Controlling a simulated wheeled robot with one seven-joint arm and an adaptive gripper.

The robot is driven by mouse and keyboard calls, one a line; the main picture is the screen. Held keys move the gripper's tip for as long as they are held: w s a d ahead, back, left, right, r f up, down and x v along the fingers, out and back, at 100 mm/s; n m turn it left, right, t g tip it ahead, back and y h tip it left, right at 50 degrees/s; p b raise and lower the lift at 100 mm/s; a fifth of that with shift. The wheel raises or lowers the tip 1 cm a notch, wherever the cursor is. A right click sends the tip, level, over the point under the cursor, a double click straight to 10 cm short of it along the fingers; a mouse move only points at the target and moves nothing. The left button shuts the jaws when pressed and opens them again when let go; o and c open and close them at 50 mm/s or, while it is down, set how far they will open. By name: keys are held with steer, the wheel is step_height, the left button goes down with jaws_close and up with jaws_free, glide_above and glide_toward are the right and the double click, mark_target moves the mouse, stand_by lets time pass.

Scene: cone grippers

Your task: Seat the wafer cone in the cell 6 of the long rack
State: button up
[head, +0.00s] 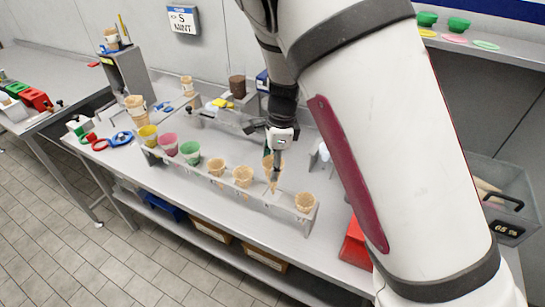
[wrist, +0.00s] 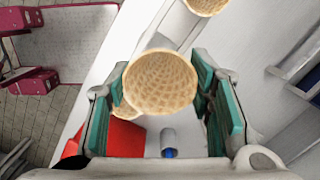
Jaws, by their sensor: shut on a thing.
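The wafer cone (head: 272,176) hangs point down from my gripper (head: 276,152), upright or nearly so. Its tip shows over the top of the long rack (head: 262,203), near the right end, between two seated wafer cones. Its length down to the tip is visible, so it does not look sunk in a cell. In the wrist view the held cone's round mouth (wrist: 160,82) sits between the green finger pads of my gripper (wrist: 163,108). The cell under it is hidden in the wrist view.
Seated in the rack are a yellow cone (head: 148,134), a pink cone (head: 168,144), a green cone (head: 190,152) and wafer cones (head: 216,166), (head: 243,176), (head: 305,202). A red box (head: 355,243) stands right of the rack. Grey fixtures (head: 240,117) stand behind.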

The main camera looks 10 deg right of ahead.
mark_target(273, 184)
steer(key=shift+f+b, duration=1.9)
steer(key=shift+f, duration=2.3)
steer(key=o, duration=0.8)
steer(key=shift+o, duration=0.2)
steer(key=r, duration=0.4)
steer(key=d+r, duration=0.1)
steer(key=r, duration=0.7)
steer(key=shift+d, duration=0.25)
